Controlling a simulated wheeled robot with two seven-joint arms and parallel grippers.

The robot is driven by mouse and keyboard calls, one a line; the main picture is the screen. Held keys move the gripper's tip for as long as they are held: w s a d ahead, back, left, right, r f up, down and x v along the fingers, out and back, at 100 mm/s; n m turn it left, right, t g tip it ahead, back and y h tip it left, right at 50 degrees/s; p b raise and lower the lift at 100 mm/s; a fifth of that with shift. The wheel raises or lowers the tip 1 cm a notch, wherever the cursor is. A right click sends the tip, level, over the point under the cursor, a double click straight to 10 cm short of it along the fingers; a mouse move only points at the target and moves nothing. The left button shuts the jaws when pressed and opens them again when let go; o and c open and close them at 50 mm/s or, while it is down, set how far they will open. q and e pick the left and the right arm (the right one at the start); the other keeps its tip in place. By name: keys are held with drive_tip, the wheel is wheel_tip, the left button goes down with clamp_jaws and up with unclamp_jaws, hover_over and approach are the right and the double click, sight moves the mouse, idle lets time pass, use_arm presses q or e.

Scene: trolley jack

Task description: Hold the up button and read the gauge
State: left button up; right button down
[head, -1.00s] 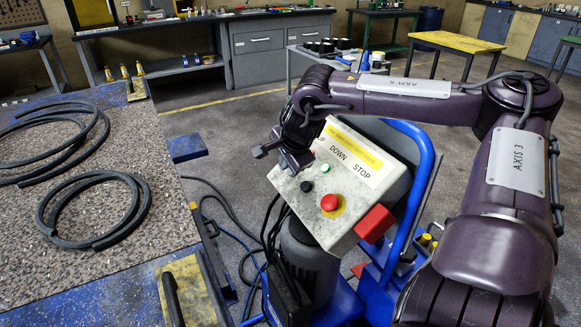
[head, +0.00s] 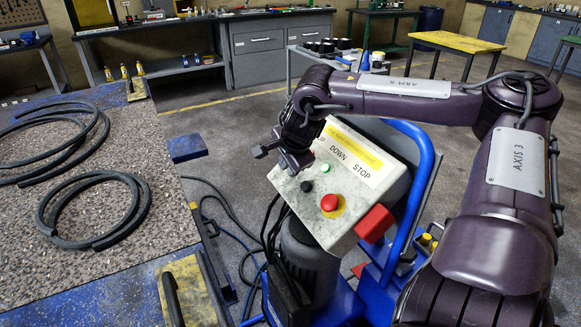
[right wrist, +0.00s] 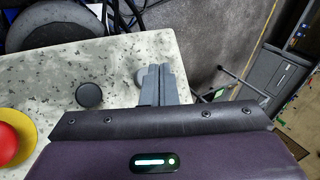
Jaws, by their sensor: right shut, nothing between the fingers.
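A pale speckled control box (head: 352,222) stands tilted on a machine in the head view, with a yellow-and-white label reading DOWN and STOP; the first word is partly hidden. It carries a red button (head: 329,202), a black button (head: 307,186) and a small green one (head: 325,168). The right wrist view shows the red button (right wrist: 8,138), the black button (right wrist: 89,95) and a pale round button (right wrist: 141,76) partly behind my fingers. My right gripper (head: 293,168) is shut and empty at that pale button; contact cannot be told. No gauge is identifiable. My left gripper is out of view.
A red block (head: 374,223) sits at the box's right side, near a blue tubular handle (head: 424,165). Dark cables hang at the box's left. A speckled worktop (head: 95,262) with dark hose coils (head: 95,212) lies left. Open floor lies behind.

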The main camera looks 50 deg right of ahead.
drive_tip(key=shift+f, duration=0.1)
drive_tip(key=shift+d+f, duration=0.2)
drive_tip(key=shift+d, duration=0.05)
drive_tip(key=shift+s+d+f+b, duration=0.2)
drive_tip(key=shift+d+f+b, duration=0.15)
drive_tip(key=shift+f+b, duration=0.2)
idle(2.3)
drive_tip(key=shift+r, duration=0.15)
idle(0.3)
drive_tip(key=shift+w+a+r, duration=0.2)
drive_tip(key=shift+a+r, duration=0.4)
drive_tip(key=shift+r, duration=0.1)
drive_tip(key=shift+w+a+r+p, duration=0.25)
drive_tip(key=shift+a+r+p, duration=0.3)
drive_tip(key=shift+a+r, duration=0.35)
drive_tip(key=shift+w+a+r+p, duration=0.25)
drive_tip(key=shift+a+r+p, duration=0.35)
drive_tip(key=shift+r, duration=0.45)
